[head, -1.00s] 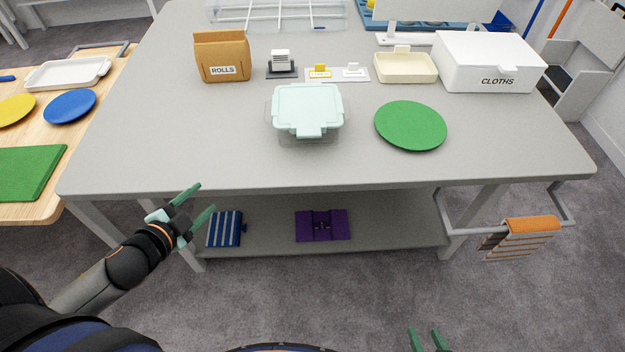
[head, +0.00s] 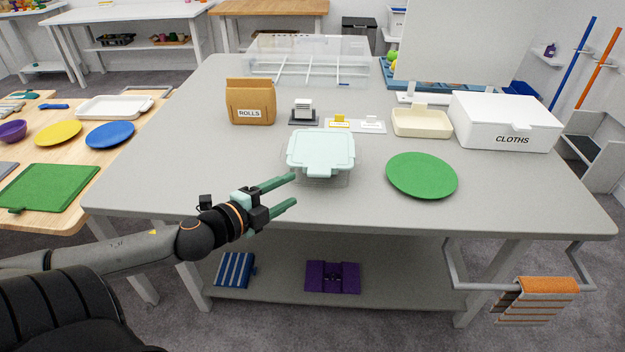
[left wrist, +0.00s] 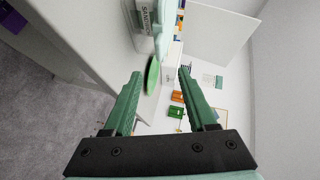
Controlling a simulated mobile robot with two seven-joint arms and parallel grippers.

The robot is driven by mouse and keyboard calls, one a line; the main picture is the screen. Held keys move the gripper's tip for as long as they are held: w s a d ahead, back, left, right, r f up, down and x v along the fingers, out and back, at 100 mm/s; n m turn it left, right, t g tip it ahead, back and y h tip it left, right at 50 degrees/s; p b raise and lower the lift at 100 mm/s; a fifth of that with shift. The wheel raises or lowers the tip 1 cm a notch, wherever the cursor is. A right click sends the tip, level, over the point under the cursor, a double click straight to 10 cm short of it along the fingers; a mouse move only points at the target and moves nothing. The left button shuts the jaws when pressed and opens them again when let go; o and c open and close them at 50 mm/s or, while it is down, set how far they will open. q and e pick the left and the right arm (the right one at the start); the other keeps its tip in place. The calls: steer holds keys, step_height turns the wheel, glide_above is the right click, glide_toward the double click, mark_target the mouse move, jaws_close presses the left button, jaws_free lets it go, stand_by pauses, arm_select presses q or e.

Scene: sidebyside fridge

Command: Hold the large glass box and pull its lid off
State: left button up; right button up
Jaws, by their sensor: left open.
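The large glass box (head: 318,177) stands upright on the grey table, clear-walled with a pale mint lid (head: 320,148) seated on top. A mint tab hangs at the lid's front. My left gripper (head: 294,190) is open and empty, over the table's front edge area, just left of and in front of the box. Its fingers point right, and I see no contact with the box. In the left wrist view the two green fingers (left wrist: 160,74) are spread. A clear-walled, labelled container, likely the glass box (left wrist: 146,22), shows sideways at the top. My right gripper is out of view.
A green plate (head: 421,175) lies right of the box. Behind are a ROLLS carton (head: 250,102), small label stands (head: 340,121), a cream tray (head: 422,123) and a white CLOTHS box (head: 507,122). The table's front left is bare.

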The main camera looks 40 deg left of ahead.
mark_target(319, 175)
arm_select(q)
steer(key=x, duration=0.3)
steer(key=shift+w, duration=0.2)
steer(key=shift+x, duration=3.6)
steer(key=shift+f, duration=0.1)
steer(key=shift+c, duration=0.3)
jaws_close()
steer(key=shift+o, duration=0.3)
jaws_free()
steer(key=shift+s, duration=0.1)
